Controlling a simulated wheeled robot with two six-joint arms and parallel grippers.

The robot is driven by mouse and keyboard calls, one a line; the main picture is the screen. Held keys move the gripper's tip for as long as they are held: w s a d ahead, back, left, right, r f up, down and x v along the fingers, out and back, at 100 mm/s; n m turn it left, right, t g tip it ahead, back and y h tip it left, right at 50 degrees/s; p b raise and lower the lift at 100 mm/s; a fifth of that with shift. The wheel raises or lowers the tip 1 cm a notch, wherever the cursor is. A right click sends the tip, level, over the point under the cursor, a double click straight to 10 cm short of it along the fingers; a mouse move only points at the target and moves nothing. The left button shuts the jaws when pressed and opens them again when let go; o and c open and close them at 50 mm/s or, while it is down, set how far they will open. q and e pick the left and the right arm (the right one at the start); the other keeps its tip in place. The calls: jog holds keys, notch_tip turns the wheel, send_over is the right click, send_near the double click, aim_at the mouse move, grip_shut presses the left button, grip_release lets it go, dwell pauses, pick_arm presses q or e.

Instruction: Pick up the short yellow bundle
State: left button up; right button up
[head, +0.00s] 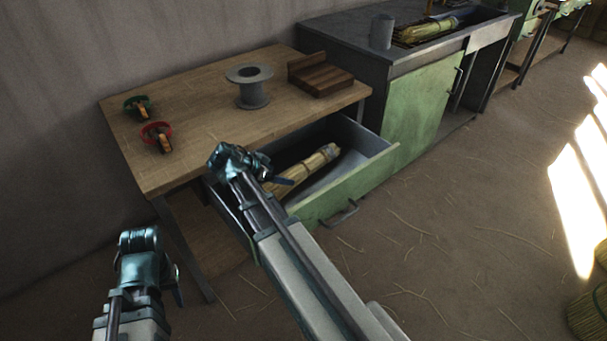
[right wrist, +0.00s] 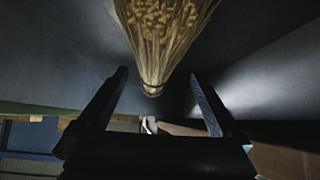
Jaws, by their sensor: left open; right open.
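A short yellow bundle (head: 306,168) of straw lies in the open drawer (head: 379,157) under the wooden table. My right gripper (head: 279,182) reaches over the drawer at the bundle's near left end, and the arm hides part of the drawer. In the right wrist view the bundle (right wrist: 160,40) narrows to a bound tip between and beyond the two open fingers (right wrist: 161,95); I see no contact. My left gripper (head: 178,284) is at the lower left, away from the drawer, its fingers mostly hidden.
On the table (head: 200,125) stand a grey spool (head: 250,88), a wooden block (head: 322,76), and a green (head: 138,106) and a red ring-shaped item (head: 156,136). Another straw bundle (head: 430,28) lies in the sink counter at the back.

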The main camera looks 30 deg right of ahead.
aim_at(299, 174)
jog(key=d+f+b, duration=0.1)
jog(key=f+b, duration=0.1)
jog(key=d+f+b, duration=0.1)
jog(key=shift+d+f+b, duration=0.2)
jog(key=shift+f+b, duration=0.2)
jog(key=shift+d+f, duration=0.25)
jog(key=shift+d, duration=0.2)
jog(key=shift+r, duration=0.1)
jog(key=c, duration=1.4)
